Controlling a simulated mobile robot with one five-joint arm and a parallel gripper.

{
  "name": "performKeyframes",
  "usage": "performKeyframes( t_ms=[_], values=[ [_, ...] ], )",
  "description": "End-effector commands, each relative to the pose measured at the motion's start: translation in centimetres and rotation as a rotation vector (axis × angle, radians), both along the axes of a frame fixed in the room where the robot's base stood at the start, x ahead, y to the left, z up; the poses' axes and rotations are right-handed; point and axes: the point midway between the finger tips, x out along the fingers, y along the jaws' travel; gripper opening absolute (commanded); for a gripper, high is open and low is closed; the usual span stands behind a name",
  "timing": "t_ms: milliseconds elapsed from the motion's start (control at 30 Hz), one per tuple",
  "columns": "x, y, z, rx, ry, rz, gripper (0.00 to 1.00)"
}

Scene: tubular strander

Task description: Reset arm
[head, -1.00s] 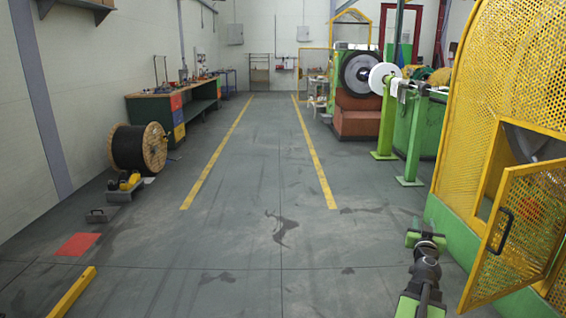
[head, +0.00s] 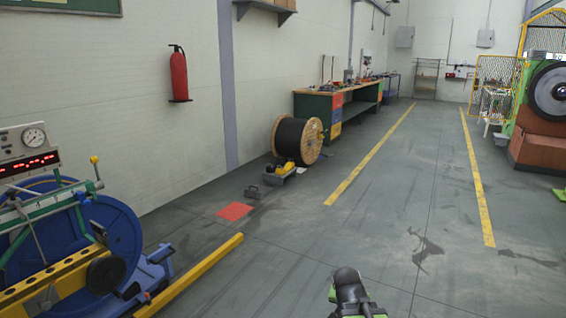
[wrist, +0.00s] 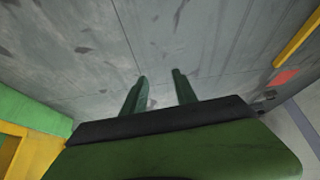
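My gripper (wrist: 159,78) shows in the wrist view with its two dark green fingers apart. Nothing is between them, and bare grey floor lies beyond. In the head view only a dark, rounded part of my arm (head: 350,287) with some green shows at the bottom edge. The gripper's fingers cannot be made out there.
A machine with a blue reel (head: 118,235) stands at the left, beside a yellow floor rail (head: 195,272). A cable drum (head: 297,142) and workbench (head: 345,100) line the wall. The floor ahead is clear. The wrist view shows a green and yellow structure (wrist: 32,140) at lower left.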

Motion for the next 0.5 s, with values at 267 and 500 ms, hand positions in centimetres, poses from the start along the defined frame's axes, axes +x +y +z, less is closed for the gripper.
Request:
performKeyframes(
  t_ms=[267, 500],
  values=[
    [-10.3, 5.4, -2.8, 0.142, 0.488, 0.459, 0.34],
    [-10.0, 5.4, 5.6, 0.133, 0.478, 0.464, 0.34]
  ],
)
